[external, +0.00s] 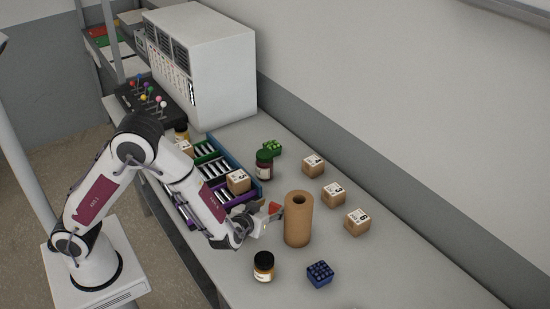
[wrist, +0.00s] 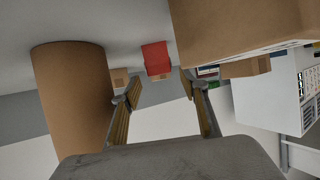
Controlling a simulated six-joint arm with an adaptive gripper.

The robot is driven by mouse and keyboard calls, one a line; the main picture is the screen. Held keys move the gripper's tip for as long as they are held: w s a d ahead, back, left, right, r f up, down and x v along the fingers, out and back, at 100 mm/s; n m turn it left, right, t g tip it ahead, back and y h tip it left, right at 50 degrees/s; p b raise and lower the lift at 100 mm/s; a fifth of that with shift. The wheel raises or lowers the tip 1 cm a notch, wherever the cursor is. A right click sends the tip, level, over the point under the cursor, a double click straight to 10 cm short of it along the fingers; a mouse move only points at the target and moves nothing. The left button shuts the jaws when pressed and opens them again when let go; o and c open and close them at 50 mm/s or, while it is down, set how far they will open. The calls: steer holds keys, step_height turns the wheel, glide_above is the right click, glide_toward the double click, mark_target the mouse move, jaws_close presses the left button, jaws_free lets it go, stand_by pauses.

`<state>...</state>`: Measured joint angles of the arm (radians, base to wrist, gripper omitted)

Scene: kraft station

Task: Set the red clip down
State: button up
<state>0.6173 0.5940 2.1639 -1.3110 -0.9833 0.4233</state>
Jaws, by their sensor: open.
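The red clip (external: 275,208) shows as a small red shape at the tip of my gripper (external: 267,215), just left of the brown paper roll (external: 298,220). In the wrist view the red clip (wrist: 157,58) appears as a red block beyond and between my fingertips (wrist: 157,92), with a gap on each side. My gripper is open and low over the table, pointing right. The clip's underside is hard to make out, so I cannot tell exactly how it rests.
The roll (wrist: 72,95) stands close on one side of my fingers, a carton (wrist: 250,22) on the other. Several cartons (external: 333,193) stand behind the roll. The table's right end (external: 420,285) is clear.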

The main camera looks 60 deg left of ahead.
steer(key=v, duration=1)
steer(key=shift+s, duration=0.2)
steer(key=shift+d+r, duration=0.15)
stand_by(0.5)
step_height(320, 180, up, 9)
steer(key=w+d+m+h, duration=0.1)
steer(key=w+d+h, duration=0.15)
steer(key=h, duration=0.45)
steer(key=s+a+r+m+g+h, duration=0.1)
steer(key=s+a+r+m+h, duration=0.15)
steer(key=s+r, duration=0.25)
steer(key=s+a+f+m+g+y, duration=0.1)
steer(key=s+a+g, duration=0.1)
steer(key=s+a, duration=0.6)
steer(key=s+a+f+m+g+y, duration=0.1)
steer(key=s+a+g+y, duration=0.1)
steer(key=s+a, duration=0.7)
steer(key=s, duration=0.4)
steer(key=shift+s+g, duration=0.35)
steer(key=shift+g, duration=0.05)
